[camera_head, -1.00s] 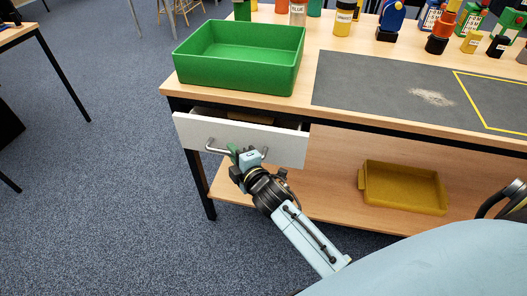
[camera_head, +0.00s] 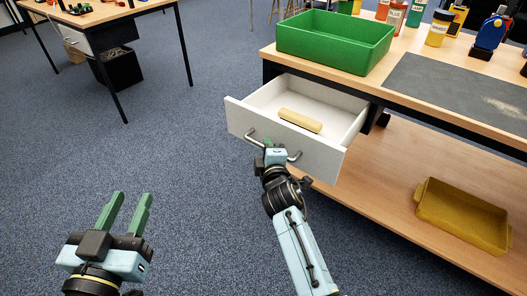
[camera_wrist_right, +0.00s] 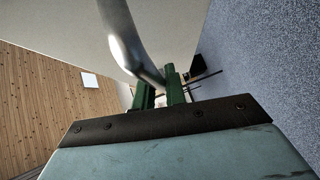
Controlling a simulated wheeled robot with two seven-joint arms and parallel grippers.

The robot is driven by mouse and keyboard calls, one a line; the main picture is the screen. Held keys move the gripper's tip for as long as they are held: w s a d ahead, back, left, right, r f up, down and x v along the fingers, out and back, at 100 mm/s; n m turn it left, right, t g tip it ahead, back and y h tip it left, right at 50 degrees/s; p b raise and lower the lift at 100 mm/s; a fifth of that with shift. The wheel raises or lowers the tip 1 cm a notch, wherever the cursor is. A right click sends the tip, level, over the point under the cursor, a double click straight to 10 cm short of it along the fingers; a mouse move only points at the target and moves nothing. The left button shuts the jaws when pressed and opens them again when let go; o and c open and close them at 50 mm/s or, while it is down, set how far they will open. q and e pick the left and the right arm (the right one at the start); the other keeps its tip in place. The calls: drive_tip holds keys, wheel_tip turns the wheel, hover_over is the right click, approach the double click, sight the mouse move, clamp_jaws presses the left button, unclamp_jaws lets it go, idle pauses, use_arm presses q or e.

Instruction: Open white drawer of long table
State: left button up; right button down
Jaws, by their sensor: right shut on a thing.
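The white drawer (camera_head: 300,108) of the long table (camera_head: 415,115) stands well out from under the table top. A tan block-like object (camera_head: 300,120) lies inside it. The metal handle (camera_head: 251,137) runs along the drawer front. My right gripper (camera_head: 270,147) is at the handle and shut on it; the handle bar (camera_wrist_right: 125,40) also shows large in the right wrist view, passing by the green fingers (camera_wrist_right: 160,92). My left gripper (camera_head: 125,212) is at the lower left, its two green fingers apart, empty and over the floor.
A green bin (camera_head: 335,42) sits on the table top above the drawer, near bottles and tools. A yellow tray (camera_head: 462,215) lies on the lower shelf. Another table (camera_head: 105,14) stands at the far left. The carpet (camera_head: 190,150) in front is clear.

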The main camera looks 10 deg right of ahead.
idle(0.3)
drive_tip(key=c, duration=1.5)
unclamp_jaws()
drive_tip(key=shift+o, duration=0.2)
drive_tip(key=shift+s, duration=0.1)
